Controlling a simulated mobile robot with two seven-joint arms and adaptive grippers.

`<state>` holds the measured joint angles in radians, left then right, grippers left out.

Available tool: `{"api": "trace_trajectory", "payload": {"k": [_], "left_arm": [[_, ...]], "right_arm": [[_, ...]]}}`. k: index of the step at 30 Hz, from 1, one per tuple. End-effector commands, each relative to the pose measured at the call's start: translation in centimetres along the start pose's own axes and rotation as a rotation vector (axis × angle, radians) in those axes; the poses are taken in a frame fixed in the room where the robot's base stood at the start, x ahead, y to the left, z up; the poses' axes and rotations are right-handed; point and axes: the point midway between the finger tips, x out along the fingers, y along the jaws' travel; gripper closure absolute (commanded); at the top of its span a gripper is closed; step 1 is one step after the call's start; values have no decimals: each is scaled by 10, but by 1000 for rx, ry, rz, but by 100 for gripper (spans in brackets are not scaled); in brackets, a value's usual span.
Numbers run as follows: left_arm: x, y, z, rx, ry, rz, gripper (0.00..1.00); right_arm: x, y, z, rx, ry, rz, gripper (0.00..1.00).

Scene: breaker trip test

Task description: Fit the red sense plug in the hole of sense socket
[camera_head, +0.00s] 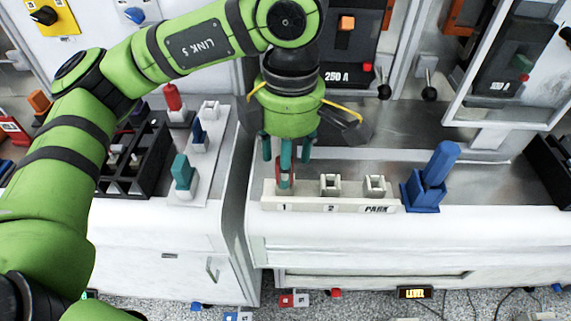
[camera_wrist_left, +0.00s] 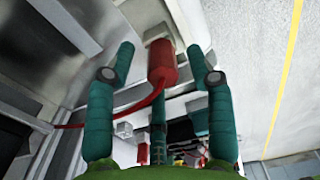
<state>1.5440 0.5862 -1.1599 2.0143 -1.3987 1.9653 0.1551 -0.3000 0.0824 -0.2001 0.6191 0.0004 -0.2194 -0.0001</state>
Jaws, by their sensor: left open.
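The red sense plug (camera_head: 291,174) is at the position marked 1 on a white socket rail (camera_head: 322,205), partly hidden by a teal finger in the head view. Two more white sockets stand on this rail, at 2 (camera_head: 330,184) and PARK (camera_head: 375,185). I cannot tell which one the task calls the sense socket, or how deep the plug sits. My left gripper (camera_head: 288,158) points down over position 1 with its fingers spread. In the left wrist view the red plug (camera_wrist_left: 162,62) lies between the open fingers, with a red cable trailing left. My right gripper is not in view.
A blue block (camera_head: 430,180) stands right of the rail. On the left bench are a teal plug (camera_head: 183,172), a blue plug (camera_head: 198,135), a red plug (camera_head: 174,99) and a black rack (camera_head: 130,160). A gap separates the two benches. Cabinet panels stand behind.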

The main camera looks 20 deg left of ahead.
Motion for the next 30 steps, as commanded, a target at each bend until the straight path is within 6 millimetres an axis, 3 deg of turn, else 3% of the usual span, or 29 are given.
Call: {"api": "trace_trajectory", "payload": {"k": [6,12,18,26,27,30], "left_arm": [[-50,1,0,-1,-2,5,46],[-80,1,0,-2,0,3,46],[-92,0,0,0,0,0,46],[-92,0,0,0,0,-1,46],[-92,0,0,1,0,-1,34],[-92,0,0,1,0,-1,13]], "right_arm": [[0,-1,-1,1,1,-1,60],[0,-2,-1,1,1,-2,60],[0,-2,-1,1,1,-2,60],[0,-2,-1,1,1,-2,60],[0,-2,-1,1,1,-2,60],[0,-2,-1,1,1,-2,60]]}}
